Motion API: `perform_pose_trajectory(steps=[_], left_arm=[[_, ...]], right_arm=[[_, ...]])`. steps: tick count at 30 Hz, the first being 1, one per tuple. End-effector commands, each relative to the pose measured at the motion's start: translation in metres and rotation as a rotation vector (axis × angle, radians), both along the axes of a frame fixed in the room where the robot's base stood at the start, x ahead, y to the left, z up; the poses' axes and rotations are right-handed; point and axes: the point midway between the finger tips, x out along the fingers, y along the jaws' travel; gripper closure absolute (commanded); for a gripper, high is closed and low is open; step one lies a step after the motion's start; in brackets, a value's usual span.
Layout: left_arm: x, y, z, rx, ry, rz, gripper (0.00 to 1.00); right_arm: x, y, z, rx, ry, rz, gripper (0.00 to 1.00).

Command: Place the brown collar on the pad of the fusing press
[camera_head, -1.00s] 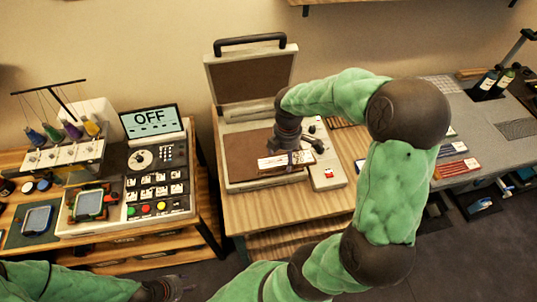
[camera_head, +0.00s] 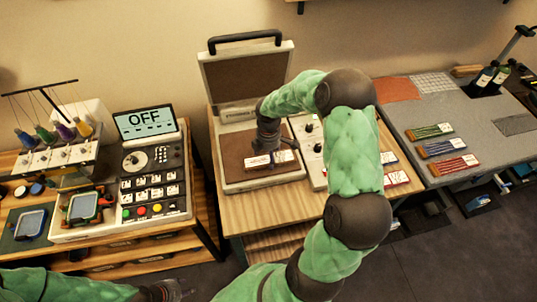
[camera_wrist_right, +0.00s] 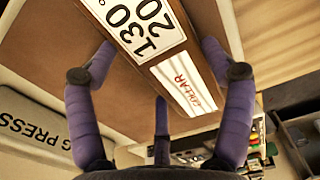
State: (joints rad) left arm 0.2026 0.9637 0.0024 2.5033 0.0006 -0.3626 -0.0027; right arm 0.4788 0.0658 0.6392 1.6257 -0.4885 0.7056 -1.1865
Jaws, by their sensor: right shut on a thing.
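The brown collar (camera_head: 270,160) carries white labels. In the right wrist view, its labels (camera_wrist_right: 187,88) read "130° 20" and "COLLAR". The collar is over the right front part of the brown pad (camera_head: 234,150) of the open fusing press. I cannot tell whether it touches the pad. My left gripper (camera_head: 172,291) is at the bottom edge, away from the press; its jaws are too unclear to read.
The press lid (camera_head: 246,80) stands raised behind the pad. Left of the press is a control console with a screen (camera_head: 146,120) reading "OFF". To the right, a grey table (camera_head: 425,105) holds coloured packets and bottles. Bare wood (camera_head: 260,205) lies in front of the press.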

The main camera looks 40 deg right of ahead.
Motion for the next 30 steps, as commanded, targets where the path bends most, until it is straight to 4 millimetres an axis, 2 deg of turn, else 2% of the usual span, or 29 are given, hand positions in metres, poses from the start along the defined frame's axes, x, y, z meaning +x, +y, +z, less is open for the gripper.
perform_pose_trajectory(steps=[11,12,13,25,30], left_arm=[[0.000,0.000,-0.002,0.000,0.000,0.000,0.60],[0.000,0.000,-0.002,0.000,0.000,0.000,0.60],[0.000,0.000,-0.002,0.000,0.000,0.000,0.60],[0.000,0.000,-0.001,0.000,0.000,0.000,0.60],[0.000,0.000,0.003,0.000,0.000,0.000,0.60]], right_arm=[[0.000,0.000,-0.004,-0.001,-0.002,0.001,0.51],[0.000,0.000,-0.003,-0.001,-0.002,0.001,0.10],[0.000,0.000,-0.003,-0.001,-0.002,0.001,0.02],[0.000,0.000,-0.002,-0.001,-0.003,0.001,0.00],[0.001,-0.001,0.013,-0.003,-0.005,0.000,0.00]])
